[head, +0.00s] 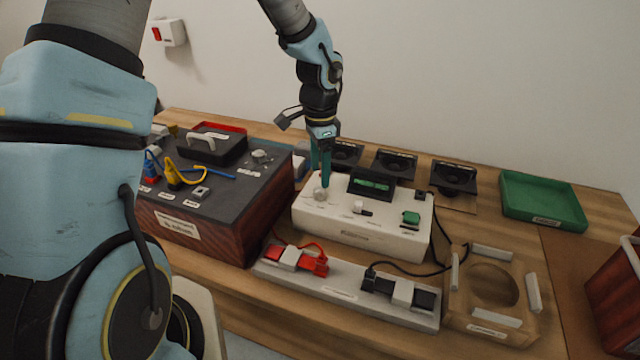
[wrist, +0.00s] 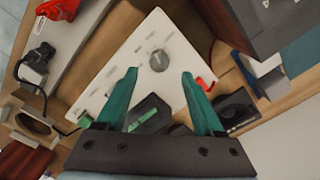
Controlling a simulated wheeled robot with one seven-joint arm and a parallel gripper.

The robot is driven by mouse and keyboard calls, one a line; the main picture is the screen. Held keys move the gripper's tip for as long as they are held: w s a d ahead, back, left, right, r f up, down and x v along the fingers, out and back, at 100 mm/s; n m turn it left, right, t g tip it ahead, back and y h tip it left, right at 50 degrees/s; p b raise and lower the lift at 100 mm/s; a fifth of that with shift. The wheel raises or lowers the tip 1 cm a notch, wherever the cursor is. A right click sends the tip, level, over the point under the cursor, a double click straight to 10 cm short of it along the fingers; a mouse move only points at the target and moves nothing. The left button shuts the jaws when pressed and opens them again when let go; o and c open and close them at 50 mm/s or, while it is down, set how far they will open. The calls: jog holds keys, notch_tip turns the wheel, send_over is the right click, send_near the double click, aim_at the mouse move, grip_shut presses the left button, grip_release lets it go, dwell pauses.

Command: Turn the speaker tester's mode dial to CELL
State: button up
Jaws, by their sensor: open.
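The speaker tester (head: 345,230) is a white box on the wooden bench, with a dark display showing green text (head: 372,183). Its mode dial (head: 321,194) is a round grey knob at the left of its top. In the wrist view the dial (wrist: 159,60) lies ahead of the fingertips, between their lines. My gripper (head: 321,170) points down just above the dial, its teal fingers apart. In the wrist view my gripper (wrist: 160,72) is open and empty, with a finger on either side of the dial's line. The dial's lettering is too small to read.
A dark-topped box with cables (head: 215,205) stands left of the tester. Black speakers (head: 395,162) line the back, with a green tray (head: 542,198) at right. A clip strip (head: 345,287) and a wooden fixture (head: 492,295) lie in front.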

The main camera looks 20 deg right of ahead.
aim_at(320, 189)
notch_tip(320, 189, up, 6)
jog(key=shift+f+b, duration=0.1)
jog(key=shift+b, duration=0.25)
